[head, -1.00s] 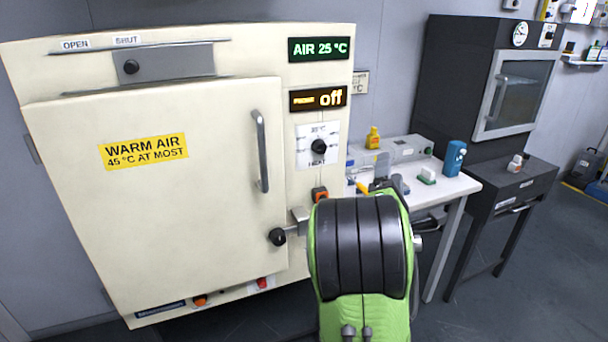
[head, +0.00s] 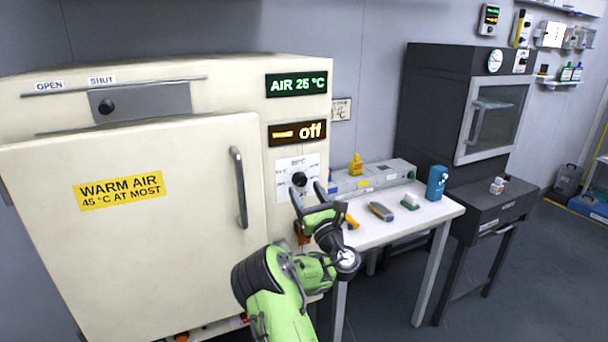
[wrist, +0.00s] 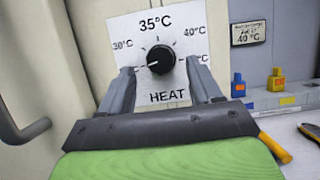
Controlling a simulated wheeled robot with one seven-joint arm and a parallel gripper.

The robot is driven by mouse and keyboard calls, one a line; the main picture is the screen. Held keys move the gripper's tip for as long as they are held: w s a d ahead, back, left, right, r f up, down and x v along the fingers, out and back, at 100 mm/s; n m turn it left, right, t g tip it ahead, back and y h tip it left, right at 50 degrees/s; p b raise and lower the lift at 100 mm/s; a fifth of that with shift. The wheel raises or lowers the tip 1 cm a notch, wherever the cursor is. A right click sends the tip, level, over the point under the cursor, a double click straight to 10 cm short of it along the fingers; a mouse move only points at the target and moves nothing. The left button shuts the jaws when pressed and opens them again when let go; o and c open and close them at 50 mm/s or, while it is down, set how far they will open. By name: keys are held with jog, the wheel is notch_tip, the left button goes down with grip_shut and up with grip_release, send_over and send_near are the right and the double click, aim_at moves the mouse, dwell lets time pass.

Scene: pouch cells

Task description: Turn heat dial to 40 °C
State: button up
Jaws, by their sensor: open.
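The heat dial (head: 299,179) is a black round knob on a white scale plate on the warm-air cabinet's front. In the wrist view the dial (wrist: 160,59) has 30 °C at its left, 35 °C above and 40 °C at its right, with HEAT below. Its white pointer mark points left and slightly down, below the 30 °C label. My gripper (head: 309,190) is open, close in front of the dial. In the wrist view my gripper's fingers (wrist: 160,72) stand one on each side of the knob; I cannot tell whether they touch it.
The cabinet display (head: 296,84) reads AIR 25 °C, and the one below (head: 297,132) reads off. The door handle (head: 239,187) stands out left of the dial. A white table (head: 425,209) with small items is at the right. A wall card (wrist: 249,33) reads 40 °C.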

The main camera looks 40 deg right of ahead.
jog(key=shift+p+x, duration=0.5)
jog(key=shift+x, duration=0.65)
jog(key=c, duration=1)
jog(key=shift+c, duration=0.2)
